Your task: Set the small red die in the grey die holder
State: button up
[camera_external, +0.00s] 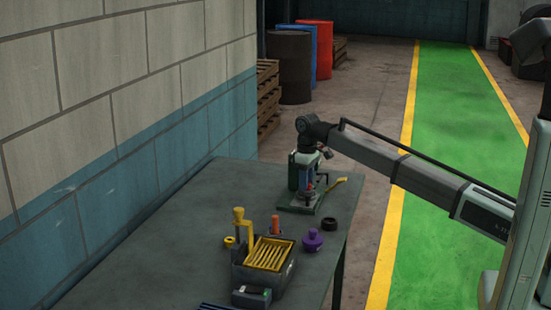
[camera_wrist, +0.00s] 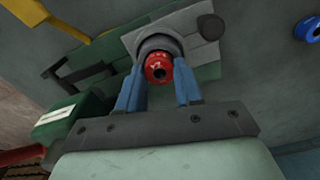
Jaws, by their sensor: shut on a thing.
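The small red die (camera_wrist: 158,68), round with a dark central hole, is between the tips of the two blue fingers of my gripper (camera_wrist: 159,80) in the wrist view. My gripper is shut on it. The grey die holder (camera_wrist: 192,34) lies right behind the die, and its round grey collar shows around the die's far side. I cannot tell whether the die is seated in it or just above it. In the external view my gripper (camera_external: 309,188) points down at the green press (camera_external: 296,205) on the table, and the die is too small to make out clearly.
The press's yellow lever (camera_external: 337,184) and a black ring (camera_external: 329,224) are close by. A purple knob (camera_external: 312,240), an orange-red cylinder (camera_external: 276,224) and a dark bin (camera_external: 285,277) with yellow slats stand nearer the front. The table's left rear is clear.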

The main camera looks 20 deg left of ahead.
jog(key=shift+f, duration=0.25)
jog(key=o, duration=1.1)
notch_tip(320, 180, up, 13)
jog(key=shift+r, duration=0.1)
dwell(0.4)
